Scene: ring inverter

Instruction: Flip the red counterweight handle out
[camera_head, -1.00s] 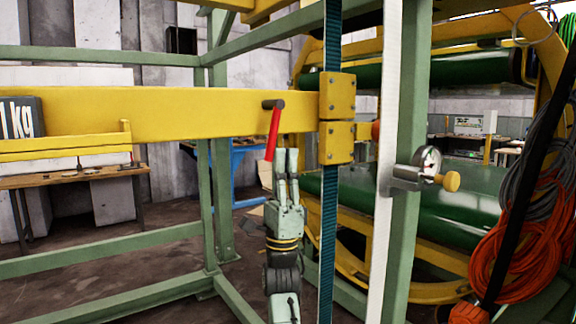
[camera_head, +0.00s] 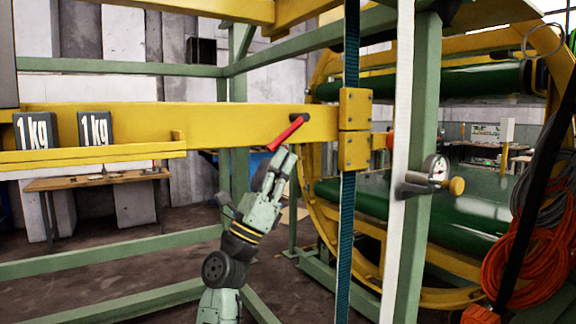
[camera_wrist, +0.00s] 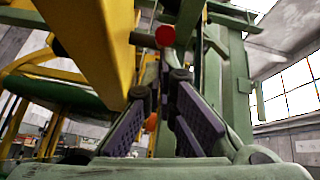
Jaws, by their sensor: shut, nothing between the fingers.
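The red counterweight handle (camera_head: 286,133) hangs from a dark pivot on the right part of the yellow beam, in front of its face. It slants down and to the left. In the wrist view the handle's round red end (camera_wrist: 165,36) shows just beyond the fingertips (camera_wrist: 162,82) of my gripper.
The yellow beam (camera_head: 230,120) carries a tray with 1 kg weights (camera_head: 95,129) at left. A dark blue-green belt (camera_head: 347,210) and a white post (camera_head: 398,150) stand to the right. A gauge with a yellow knob (camera_head: 457,186) sits beyond them. Green frame bars surround the arm.

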